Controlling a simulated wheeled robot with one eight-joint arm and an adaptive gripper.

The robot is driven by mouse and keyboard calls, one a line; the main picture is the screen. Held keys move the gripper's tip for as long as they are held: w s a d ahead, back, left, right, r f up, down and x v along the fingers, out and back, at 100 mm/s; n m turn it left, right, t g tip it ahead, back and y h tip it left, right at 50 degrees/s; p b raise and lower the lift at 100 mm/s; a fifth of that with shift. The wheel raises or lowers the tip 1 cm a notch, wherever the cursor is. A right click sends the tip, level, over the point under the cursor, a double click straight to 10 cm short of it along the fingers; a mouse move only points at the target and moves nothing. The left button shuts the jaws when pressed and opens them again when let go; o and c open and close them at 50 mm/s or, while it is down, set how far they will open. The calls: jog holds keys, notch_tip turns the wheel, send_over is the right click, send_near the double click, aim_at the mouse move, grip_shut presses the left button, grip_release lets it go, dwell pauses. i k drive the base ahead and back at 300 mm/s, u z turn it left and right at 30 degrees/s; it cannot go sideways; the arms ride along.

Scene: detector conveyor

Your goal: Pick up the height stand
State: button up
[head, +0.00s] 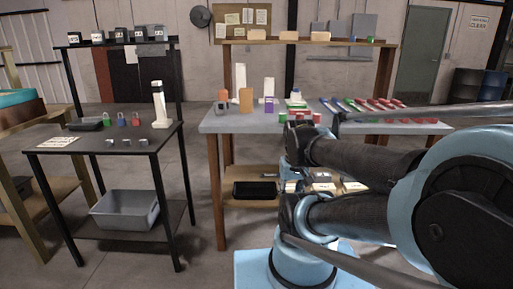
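A white upright post (159,104) with a dark patch near its top stands at the back right of the black table (60,147) on the left. It looks like the height stand, but I cannot be sure. Other white upright pieces stand on the grey table: a tall one (240,82) at the back left and a shorter one (268,87) beside it. My folded arm fills the right side and covers part of the grey table. I cannot make out my gripper's fingertips, and nothing is seen touching the white post.
Small padlocks (121,119) and metal blocks (126,142) lie on the black table, near the white post. A grey bin (126,210) sits on its lower shelf. The grey table (225,124) holds several coloured pieces. Open floor (190,230) lies between the two tables.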

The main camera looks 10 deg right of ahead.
aim_at(296, 97)
jog(key=z, duration=0.4)
jog(key=i, duration=0.6)
jog(key=z, duration=0.35)
